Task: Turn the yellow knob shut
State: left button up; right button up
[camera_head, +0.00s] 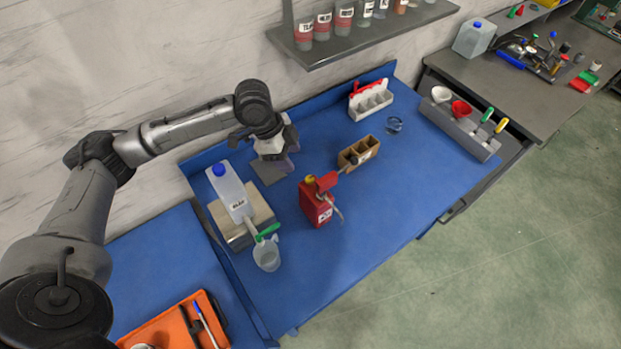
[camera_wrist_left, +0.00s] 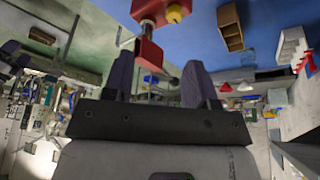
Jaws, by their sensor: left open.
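The yellow knob (camera_head: 310,179) sits at the top left of a red can (camera_head: 316,204) with a white label and a pale spout on its right side. The wrist view also shows the yellow knob (camera_wrist_left: 174,13) on the red body (camera_wrist_left: 148,45), past the fingers. My left gripper (camera_head: 288,160) is above the blue bench, behind and left of the red can. It is open, with its two dark fingers apart and nothing seen between them (camera_wrist_left: 158,82). It appears apart from the knob. My right gripper is not in view.
A white jug (camera_head: 229,189) with a blue cap lies on a block left of the can, with a green tap (camera_head: 267,232) above a clear cup (camera_head: 266,257). A brown box (camera_head: 359,152) stands right of the can. The blue bench (camera_head: 375,215) is clear at the front right.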

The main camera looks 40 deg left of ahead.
aim_at(309, 178)
pick_arm(q)
jog(key=x, duration=0.3)
jog(key=w+x, duration=0.1)
jog(key=x, duration=0.3)
jog(key=a+x, duration=0.1)
jog(key=x, duration=0.2)
jog(key=shift+w+f+b, duration=0.25)
jog(key=shift+w+b, duration=0.15)
jog(key=shift+w, duration=0.05)
jog(key=shift+w+d+f, duration=0.1)
jog(key=shift+d+f, duration=0.1)
jog(key=shift+f, duration=0.4)
jog(key=shift+c, duration=0.3)
